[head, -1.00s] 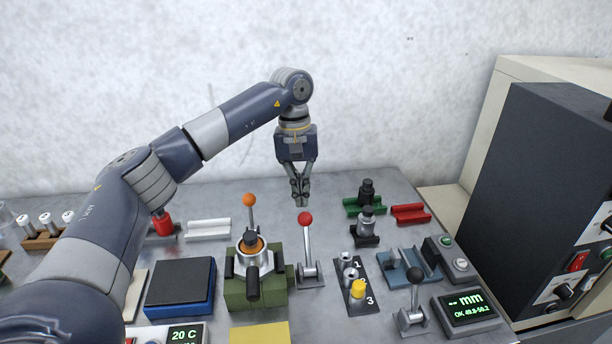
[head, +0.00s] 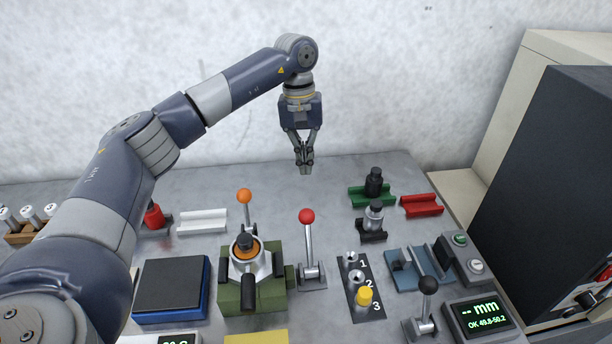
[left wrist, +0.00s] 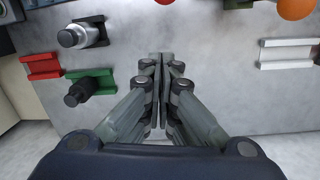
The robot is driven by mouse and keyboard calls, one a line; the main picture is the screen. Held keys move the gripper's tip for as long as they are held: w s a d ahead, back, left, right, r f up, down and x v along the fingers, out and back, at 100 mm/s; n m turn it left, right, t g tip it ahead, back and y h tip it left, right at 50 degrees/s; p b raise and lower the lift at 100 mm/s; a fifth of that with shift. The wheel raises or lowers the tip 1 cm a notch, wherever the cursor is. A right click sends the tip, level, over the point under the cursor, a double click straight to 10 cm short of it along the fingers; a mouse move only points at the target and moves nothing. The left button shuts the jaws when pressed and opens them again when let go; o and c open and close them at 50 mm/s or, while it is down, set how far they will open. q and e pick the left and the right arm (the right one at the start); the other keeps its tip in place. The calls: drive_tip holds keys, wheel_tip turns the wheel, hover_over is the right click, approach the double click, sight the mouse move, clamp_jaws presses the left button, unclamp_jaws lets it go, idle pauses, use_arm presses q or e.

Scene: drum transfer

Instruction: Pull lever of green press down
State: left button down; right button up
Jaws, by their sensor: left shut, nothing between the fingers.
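The green press (head: 232,297) stands at the middle front of the table, with a silver and orange head and a black handle. A lever with an orange ball (head: 244,196) rises upright behind it; its foot is hidden. The orange ball also shows at the top right of the left wrist view (left wrist: 297,8). A red-ball lever (head: 307,216) stands upright on a grey plate to its right. My left gripper (head: 305,170) is shut and empty, pointing down above the back of the table, behind and right of the orange ball. My right gripper is not in view.
A black-topped blue pad (head: 170,284) lies left of the press. A numbered plate with a yellow knob (head: 364,295) and a black-ball lever (head: 428,285) are to the right. Green (head: 358,197) and red (head: 421,206) holders stand at the back right. The table's back middle is clear.

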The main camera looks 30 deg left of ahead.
use_arm(q)
drive_tip(key=s+d+f+p, duration=0.2)
drive_tip(key=s+f+p, duration=0.1)
drive_tip(key=f+p, duration=0.2)
drive_tip(key=shift+s+d+f, duration=0.15)
drive_tip(key=shift+s+f, duration=0.15)
drive_tip(key=shift+f, duration=0.9)
